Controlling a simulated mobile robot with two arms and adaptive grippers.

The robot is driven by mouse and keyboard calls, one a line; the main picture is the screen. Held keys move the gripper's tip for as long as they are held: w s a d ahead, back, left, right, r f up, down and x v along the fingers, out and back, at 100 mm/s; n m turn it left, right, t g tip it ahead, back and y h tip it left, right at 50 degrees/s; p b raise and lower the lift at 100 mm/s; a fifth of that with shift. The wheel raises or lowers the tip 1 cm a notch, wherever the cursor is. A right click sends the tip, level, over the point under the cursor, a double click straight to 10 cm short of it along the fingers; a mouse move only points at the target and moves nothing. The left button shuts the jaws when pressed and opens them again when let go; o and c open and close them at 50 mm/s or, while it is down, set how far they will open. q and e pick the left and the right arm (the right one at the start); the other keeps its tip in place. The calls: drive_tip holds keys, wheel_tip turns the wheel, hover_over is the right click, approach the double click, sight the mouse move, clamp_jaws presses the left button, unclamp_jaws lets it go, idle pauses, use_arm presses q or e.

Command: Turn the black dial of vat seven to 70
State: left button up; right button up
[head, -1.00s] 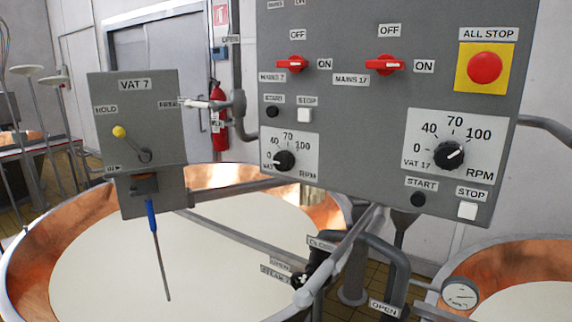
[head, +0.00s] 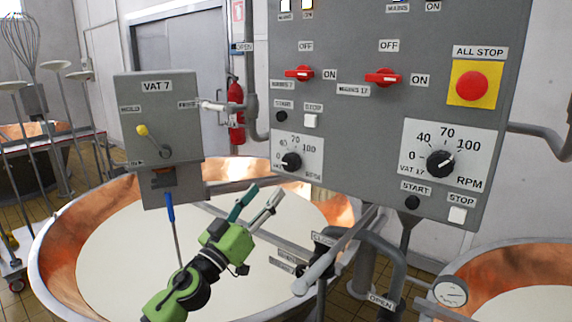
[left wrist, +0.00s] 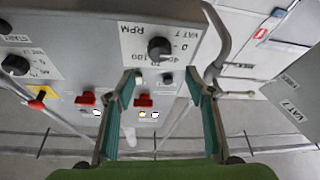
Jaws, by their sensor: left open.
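The black dial of vat seven (head: 291,161) sits on a white RPM plate at the lower left of the grey control panel (head: 345,120). Its pointer appears to be on the left, near 0; the 70 mark is above the knob. My left gripper (head: 264,193) is open and empty, below and left of the dial in the head view, its fingers pointing up toward the panel. The left wrist view, turned upside down, shows the dial (left wrist: 159,48) ahead between the open fingers (left wrist: 160,82), apart from them. My right gripper is not in view.
A similar vat 17 dial (head: 440,163) is to the right. A start button (head: 281,116), stop button (head: 311,120) and red mains switch (head: 299,74) sit above the vat seven dial. The vat 7 box (head: 158,115) stands left. Pipes and a valve (head: 322,240) lie below the panel.

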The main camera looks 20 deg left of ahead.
sight(287, 165)
use_arm(q)
drive_tip(key=p+x, duration=0.1)
drive_tip(key=x, duration=1)
drive_tip(key=shift+s+d, duration=0.1)
drive_tip(key=c, duration=1.1)
